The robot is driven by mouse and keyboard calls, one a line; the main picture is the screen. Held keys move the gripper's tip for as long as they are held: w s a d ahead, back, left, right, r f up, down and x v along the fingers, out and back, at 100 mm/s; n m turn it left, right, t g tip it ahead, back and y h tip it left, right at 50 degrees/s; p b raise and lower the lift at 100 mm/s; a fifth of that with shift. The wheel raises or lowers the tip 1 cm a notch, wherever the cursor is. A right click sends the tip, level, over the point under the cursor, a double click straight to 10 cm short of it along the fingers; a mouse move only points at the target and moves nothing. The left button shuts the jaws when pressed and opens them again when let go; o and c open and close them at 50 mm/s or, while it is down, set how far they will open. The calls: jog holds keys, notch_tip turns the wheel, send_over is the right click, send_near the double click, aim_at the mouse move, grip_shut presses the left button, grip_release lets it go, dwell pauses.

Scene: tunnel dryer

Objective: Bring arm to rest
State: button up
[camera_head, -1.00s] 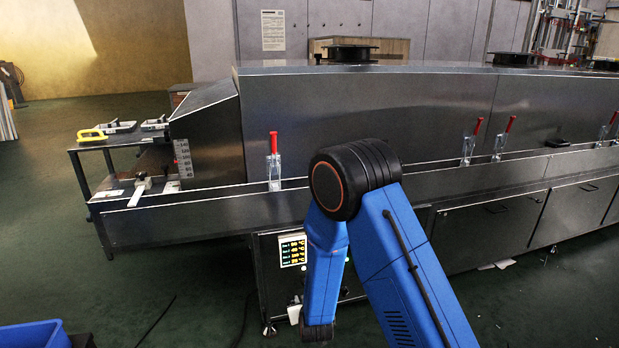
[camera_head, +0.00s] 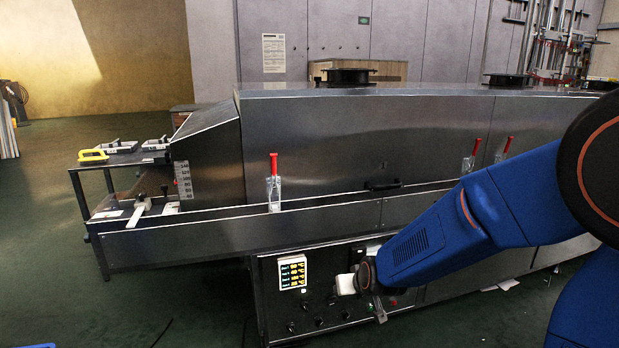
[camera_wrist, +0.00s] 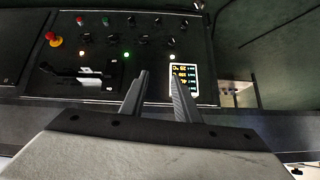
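My arm comes in from the right edge in the head view, and its blue forearm slopes down to the left. My gripper (camera_wrist: 159,78) shows in the wrist view with two dark fingers, a clear gap between them and nothing held. In the head view the wrist end is low in front of the dryer's lower cabinet, right of the lit display (camera_head: 292,272); the fingers cannot be made out there. In the wrist view the fingers point toward the control panel (camera_wrist: 110,60), and the right fingertip overlaps the lit display's left edge.
The long metal tunnel dryer (camera_head: 330,140) fills the middle. Red-handled clamps (camera_head: 273,180) stand along its front ledge. At the left end is a table with a yellow-handled tool (camera_head: 93,155). A red stop button (camera_wrist: 54,40) is on the panel. Green floor at left is open.

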jog(key=s+d+r+g+h, duration=0.1)
jog(key=s+d+r, duration=0.4)
jog(key=s, duration=0.3)
jog(key=s+d+r+g, duration=0.1)
jog(key=s+d+r, duration=0.4)
jog(key=s+d, duration=0.15)
jog(key=s+d+r+m, duration=0.1)
jog(key=s+d, duration=0.2)
jog(key=s, duration=0.6)
jog(key=s+d+r+m+g+h, duration=0.1)
jog(key=s+d+r, duration=0.1)
jog(key=s, duration=0.7)
jog(key=shift+s+d+h, duration=0.3)
jog(key=shift+s+d, duration=0.05)
jog(key=shift+d, duration=0.55)
jog(key=shift+s, duration=0.1)
